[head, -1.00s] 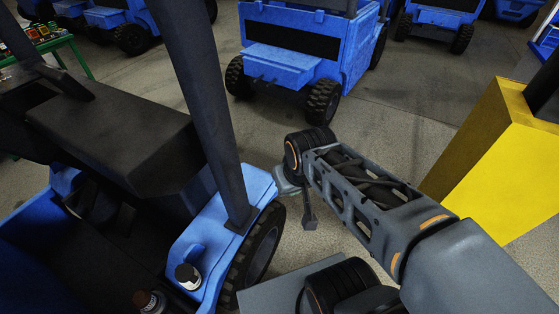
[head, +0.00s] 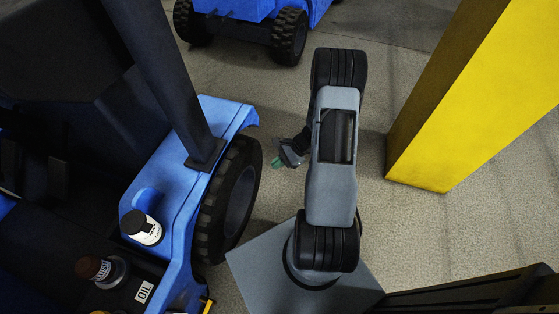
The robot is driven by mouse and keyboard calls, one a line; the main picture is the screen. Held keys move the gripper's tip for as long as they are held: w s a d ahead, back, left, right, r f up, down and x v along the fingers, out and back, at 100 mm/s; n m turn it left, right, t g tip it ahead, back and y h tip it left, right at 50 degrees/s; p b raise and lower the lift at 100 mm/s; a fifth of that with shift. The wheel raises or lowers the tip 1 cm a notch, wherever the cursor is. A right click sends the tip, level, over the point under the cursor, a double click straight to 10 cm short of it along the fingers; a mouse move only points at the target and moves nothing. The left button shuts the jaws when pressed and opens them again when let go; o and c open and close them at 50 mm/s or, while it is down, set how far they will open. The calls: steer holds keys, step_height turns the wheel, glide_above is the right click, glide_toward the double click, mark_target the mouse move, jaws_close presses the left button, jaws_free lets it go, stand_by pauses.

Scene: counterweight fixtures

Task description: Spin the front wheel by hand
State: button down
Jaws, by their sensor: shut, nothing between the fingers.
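The front wheel (head: 232,203) is a black knobby tyre with a grey hub under the blue fender (head: 225,113) of the vehicle at left. My gripper (head: 279,161) hangs in the gap just right of the tyre's upper part, with greenish fingertips pointing left toward it. It is shut and empty, and a small gap of floor shows between it and the tyre. My arm partly hides the gripper's wrist. The wheel's lower inner side is hidden by the blue body.
A yellow block (head: 475,95) stands close on the right of my arm. Another blue vehicle (head: 250,15) is at the top. Bottles (head: 142,228) sit in the near vehicle's tray at lower left. Bare floor (head: 395,235) lies between my arm and the block.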

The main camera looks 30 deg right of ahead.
steer(key=w+d+f+m+t+b, duration=0.1)
steer(key=w+d+f+m+t, duration=0.15)
steer(key=f+m+t, duration=0.4)
steer(key=m+h, duration=0.1)
steer(key=m, duration=0.2)
glide_toward(257, 153)
steer(key=shift+f+b+x, duration=0.15)
steer(key=shift+b+x, duration=0.45)
steer(key=shift+x, duration=0.55)
steer(key=shift+f+b+x, duration=0.15)
steer(key=shift+b+x, duration=0.4)
steer(key=shift+x, duration=0.65)
steer(key=shift+f, duration=0.1)
steer(key=shift+w+a, duration=0.1)
steer(key=shift+w+a+b, duration=0.35)
steer(key=shift+w+a, duration=0.15)
steer(key=shift+f, duration=0.1)
